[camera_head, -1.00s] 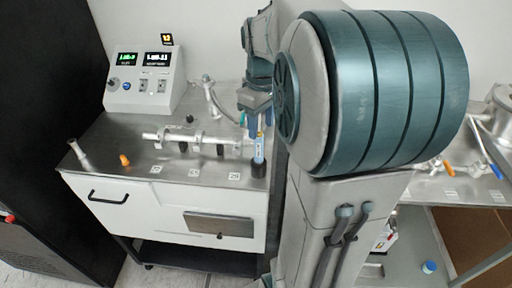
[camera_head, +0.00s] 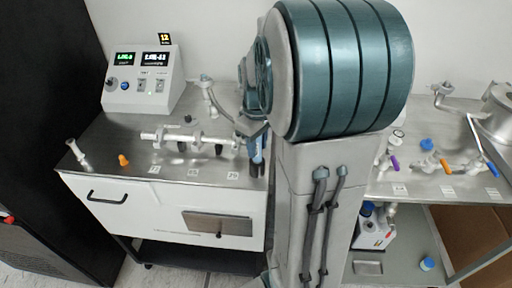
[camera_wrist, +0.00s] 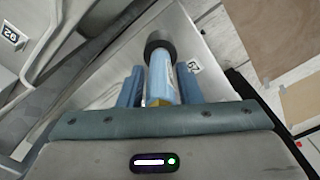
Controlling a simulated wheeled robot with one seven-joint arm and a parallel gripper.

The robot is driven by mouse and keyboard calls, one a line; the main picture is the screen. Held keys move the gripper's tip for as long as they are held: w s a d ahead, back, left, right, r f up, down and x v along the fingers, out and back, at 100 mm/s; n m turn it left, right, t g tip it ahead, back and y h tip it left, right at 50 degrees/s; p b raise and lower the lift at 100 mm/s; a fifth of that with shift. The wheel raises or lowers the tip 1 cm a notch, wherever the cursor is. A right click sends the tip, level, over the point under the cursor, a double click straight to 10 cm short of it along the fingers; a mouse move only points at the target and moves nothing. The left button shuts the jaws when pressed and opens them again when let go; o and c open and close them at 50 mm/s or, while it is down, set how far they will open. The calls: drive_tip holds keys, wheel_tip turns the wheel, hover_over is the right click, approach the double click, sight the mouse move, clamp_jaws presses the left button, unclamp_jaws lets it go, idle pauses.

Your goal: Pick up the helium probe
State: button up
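The helium probe (camera_wrist: 161,78) is a slim light-blue cylinder with a label and a yellow part near my palm. It stands in a black round holder (camera_wrist: 159,47) at the front right corner of the left bench. In the head view my gripper (camera_head: 257,146) is at that corner and hides most of the probe. In the wrist view the blue fingers of my gripper (camera_wrist: 161,86) are on either side of the probe, open around it. A narrow gap shows at the left finger; contact at the right finger is unclear.
A metal pipe assembly (camera_head: 190,138) lies on the bench left of my gripper, with a control box (camera_head: 144,80) behind. An orange cap (camera_head: 123,160) and a small metal fitting (camera_head: 77,154) are further left. The right bench holds pipes with coloured handles.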

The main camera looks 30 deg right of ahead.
clamp_jaws()
drive_tip(key=shift+r+p, duration=0.6)
drive_tip(key=shift+r, duration=0.15)
wheel_tip(320, 180, up, 3)
drive_tip(key=shift+p, duration=1.2)
drive_tip(key=s+d+r+p, duration=0.1)
drive_tip(key=s+r+p, duration=0.1)
drive_tip(key=s, duration=0.3)
drive_tip(key=s+d+r+p, duration=0.1)
drive_tip(key=s+r, duration=0.3)
drive_tip(key=s, duration=0.2)
drive_tip(key=shift+s+r+p, duration=0.25)
drive_tip(key=shift+s+p, duration=0.05)
drive_tip(key=shift+p, duration=0.1)
